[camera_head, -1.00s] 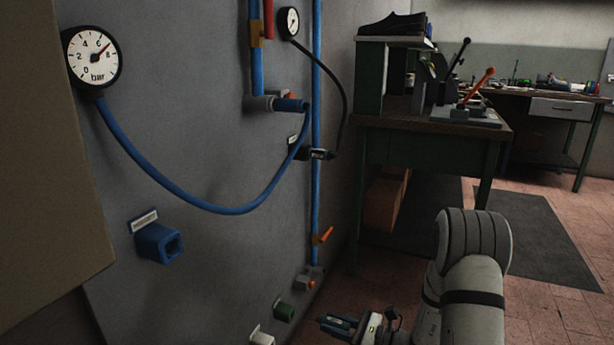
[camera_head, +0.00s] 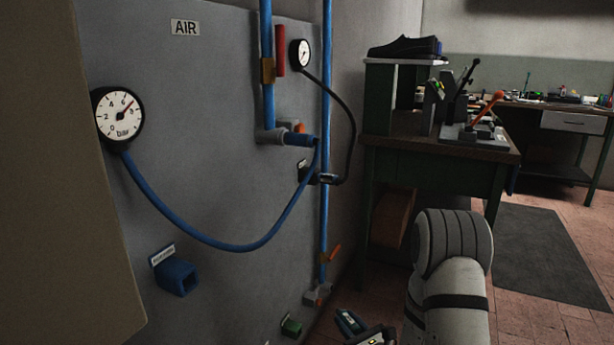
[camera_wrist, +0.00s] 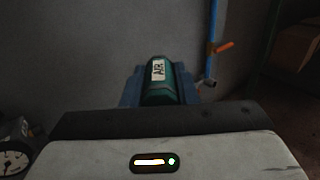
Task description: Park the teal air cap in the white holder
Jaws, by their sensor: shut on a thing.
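The teal air cap (camera_wrist: 160,82), a dark teal cylinder with a white "AIR" label, sits between the blue fingers of my gripper (camera_wrist: 158,90) in the wrist view. My gripper is shut on it. In the head view my gripper (camera_head: 350,322) is low, near the bottom edge, right of the green holder and in front of the wall panel; the cap is hard to make out there. The white holder is not clearly visible now; the head view's bottom edge cuts off the area below the green holder (camera_head: 291,327).
A blue square holder (camera_head: 178,277) sticks out from the grey panel (camera_head: 210,120). A blue hose (camera_head: 240,246) hangs from the gauge (camera_head: 119,115) to the pipe fitting. A blue pipe with an orange-handled valve (camera_head: 331,254) runs down the right. A green workbench (camera_head: 435,175) stands behind.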

